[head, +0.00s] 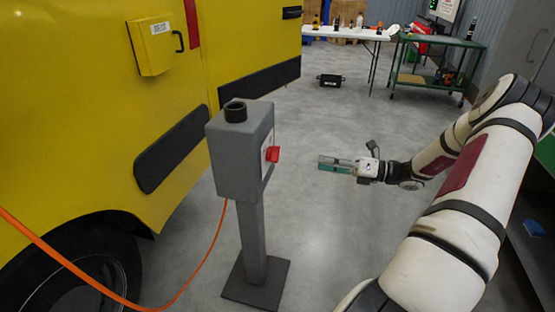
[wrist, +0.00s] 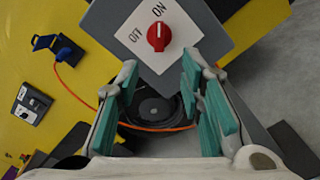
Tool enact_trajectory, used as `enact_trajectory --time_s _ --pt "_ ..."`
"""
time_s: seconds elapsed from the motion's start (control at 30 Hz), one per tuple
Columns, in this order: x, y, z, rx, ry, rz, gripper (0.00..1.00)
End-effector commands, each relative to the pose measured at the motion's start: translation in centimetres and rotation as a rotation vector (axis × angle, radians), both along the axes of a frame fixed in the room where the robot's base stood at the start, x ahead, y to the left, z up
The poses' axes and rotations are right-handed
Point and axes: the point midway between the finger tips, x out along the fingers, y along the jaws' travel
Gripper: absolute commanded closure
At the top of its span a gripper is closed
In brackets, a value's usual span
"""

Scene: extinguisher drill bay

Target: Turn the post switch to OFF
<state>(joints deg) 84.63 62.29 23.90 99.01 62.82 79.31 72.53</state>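The post switch is a grey box (head: 238,150) on a grey post with a dark base plate, standing beside the yellow vehicle. Its red knob (head: 272,154) faces right, toward my gripper. In the wrist view the red knob (wrist: 159,37) sits on a white plate (wrist: 180,30) marked OFF and ON. A pale mark on the knob points up, toward ON. My gripper (head: 321,163) is level with the knob, a short way to its right, and not touching it. In the wrist view my gripper (wrist: 160,68) has its teal-padded fingers apart and empty, with the knob beyond the tips.
An orange cable (head: 205,265) runs from the box past the vehicle's wheel. A white table (head: 345,33) with bottles and a green cart (head: 437,42) stand at the back. A black case (head: 330,80) lies on the floor. The floor around the post's right side is clear.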

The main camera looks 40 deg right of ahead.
Motion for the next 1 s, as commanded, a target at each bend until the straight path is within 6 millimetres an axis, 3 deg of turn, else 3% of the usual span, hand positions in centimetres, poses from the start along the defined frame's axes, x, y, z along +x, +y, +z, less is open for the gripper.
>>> enact_trajectory --time_s 0.6,0.8,1.0 --pt "8.4 6.7 0.0 -0.002 0.0 0.006 0.65" --pt "10.1 8.0 0.0 -0.004 0.0 0.005 0.65" --pt "10.6 8.4 0.1 -0.004 0.0 0.004 0.65"
